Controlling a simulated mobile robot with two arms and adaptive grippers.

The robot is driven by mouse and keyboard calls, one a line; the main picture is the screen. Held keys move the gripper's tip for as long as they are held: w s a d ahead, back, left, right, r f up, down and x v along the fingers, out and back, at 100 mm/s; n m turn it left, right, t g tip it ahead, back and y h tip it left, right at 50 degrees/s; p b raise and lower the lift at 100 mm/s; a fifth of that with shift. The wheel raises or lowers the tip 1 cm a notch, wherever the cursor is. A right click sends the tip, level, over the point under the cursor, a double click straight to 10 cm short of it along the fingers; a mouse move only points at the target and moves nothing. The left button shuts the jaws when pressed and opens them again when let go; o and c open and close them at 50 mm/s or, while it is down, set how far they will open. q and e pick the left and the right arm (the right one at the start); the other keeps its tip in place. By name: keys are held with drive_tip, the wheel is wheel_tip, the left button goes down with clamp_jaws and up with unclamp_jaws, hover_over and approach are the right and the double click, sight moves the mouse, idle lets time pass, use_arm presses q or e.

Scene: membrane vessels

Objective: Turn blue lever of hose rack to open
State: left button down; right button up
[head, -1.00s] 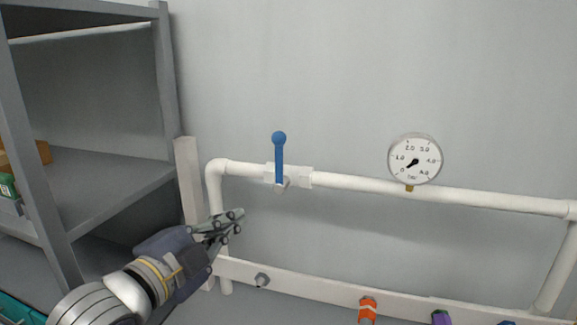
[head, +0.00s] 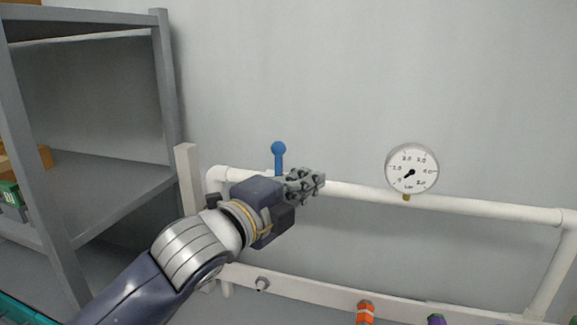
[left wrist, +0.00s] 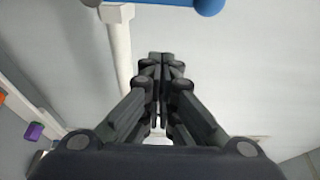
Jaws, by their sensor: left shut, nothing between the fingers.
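The blue lever (head: 279,157) stands upright on the white pipe of the hose rack (head: 450,205), its round knob at the top. My left gripper (head: 318,182) is shut and empty. In the head view it lies in front of the pipe and hides the lever's lower part and the valve body. In the left wrist view the shut fingers (left wrist: 160,62) point up the picture, and the blue lever (left wrist: 170,3) crosses the top edge beyond their tips, apart from them. My right gripper is in neither view.
A pressure gauge (head: 411,168) sits on the pipe to the right. Orange (head: 365,313) and purple (head: 436,320) fittings are on the lower rail. A grey shelf (head: 95,185) stands at the left. The wall above the pipe is clear.

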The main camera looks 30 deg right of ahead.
sight(279, 172)
use_arm(q)
drive_tip(key=w, duration=0.1)
drive_tip(key=w+a+p, duration=0.1)
drive_tip(key=w+p, duration=0.1)
drive_tip(key=shift+w+a, duration=0.25)
drive_tip(key=shift+w, duration=0.05)
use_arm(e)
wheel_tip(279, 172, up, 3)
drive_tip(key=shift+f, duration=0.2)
use_arm(q)
drive_tip(key=shift+d, duration=0.15)
drive_tip(key=shift+w+a+r+n, duration=0.1)
drive_tip(key=shift+w+a+n, duration=0.05)
drive_tip(key=shift+a+n, duration=0.15)
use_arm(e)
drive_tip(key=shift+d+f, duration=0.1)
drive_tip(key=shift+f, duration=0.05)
use_arm(q)
drive_tip(key=shift+d, duration=0.1)
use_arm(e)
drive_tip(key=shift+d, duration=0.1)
